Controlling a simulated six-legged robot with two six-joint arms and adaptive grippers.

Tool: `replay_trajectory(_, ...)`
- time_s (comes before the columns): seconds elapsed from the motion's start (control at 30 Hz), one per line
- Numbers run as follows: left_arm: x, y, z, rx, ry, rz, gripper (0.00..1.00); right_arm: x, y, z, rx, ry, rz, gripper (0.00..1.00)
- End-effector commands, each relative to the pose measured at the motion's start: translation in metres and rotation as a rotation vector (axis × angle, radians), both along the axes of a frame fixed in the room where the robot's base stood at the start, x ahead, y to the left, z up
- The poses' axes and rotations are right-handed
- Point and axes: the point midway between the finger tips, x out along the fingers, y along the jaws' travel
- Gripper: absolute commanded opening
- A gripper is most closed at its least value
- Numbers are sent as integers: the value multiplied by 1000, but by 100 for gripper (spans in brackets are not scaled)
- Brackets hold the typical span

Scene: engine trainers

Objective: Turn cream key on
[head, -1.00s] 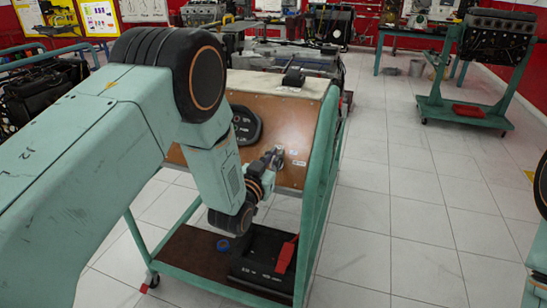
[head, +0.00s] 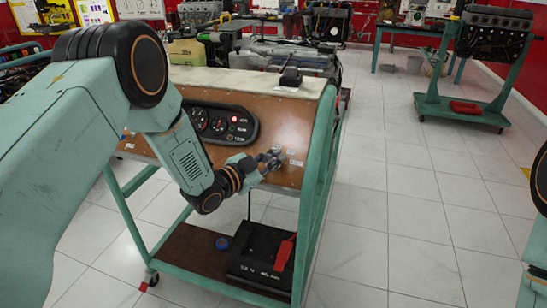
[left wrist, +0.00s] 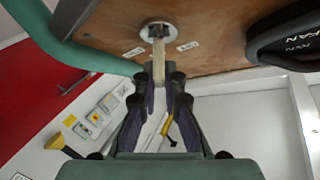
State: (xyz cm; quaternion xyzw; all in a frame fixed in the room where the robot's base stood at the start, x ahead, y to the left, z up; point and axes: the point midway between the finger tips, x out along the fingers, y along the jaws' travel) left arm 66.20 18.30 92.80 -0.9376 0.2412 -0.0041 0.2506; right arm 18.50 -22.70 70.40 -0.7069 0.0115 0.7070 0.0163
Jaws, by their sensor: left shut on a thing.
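The cream key (left wrist: 158,52) sits in a round metal switch (left wrist: 146,34) on the brown panel (head: 288,128) of a green wheeled stand. My left gripper (head: 271,158) is at the right part of that panel's face. In the left wrist view its two fingers (left wrist: 160,76) are closed on the lower end of the key. In the head view the fingers hide the key. My right gripper is not in view.
A dark gauge cluster (head: 217,123) with a lit red lamp is left of my gripper on the panel. A black battery (head: 262,256) with a red part stands on the lower shelf.

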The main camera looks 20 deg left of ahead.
Motion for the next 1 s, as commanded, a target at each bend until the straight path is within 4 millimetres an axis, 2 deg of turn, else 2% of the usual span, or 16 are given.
replay_trajectory(0.43,0,-1,1,8,-4,-9,0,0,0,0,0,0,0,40)
replay_trajectory(0.47,0,-1,1,8,-4,-9,9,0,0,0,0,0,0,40)
replay_trajectory(0.73,0,0,0,8,-2,-8,32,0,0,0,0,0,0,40)
replay_trajectory(1.0,0,0,0,8,0,-7,32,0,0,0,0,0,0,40)
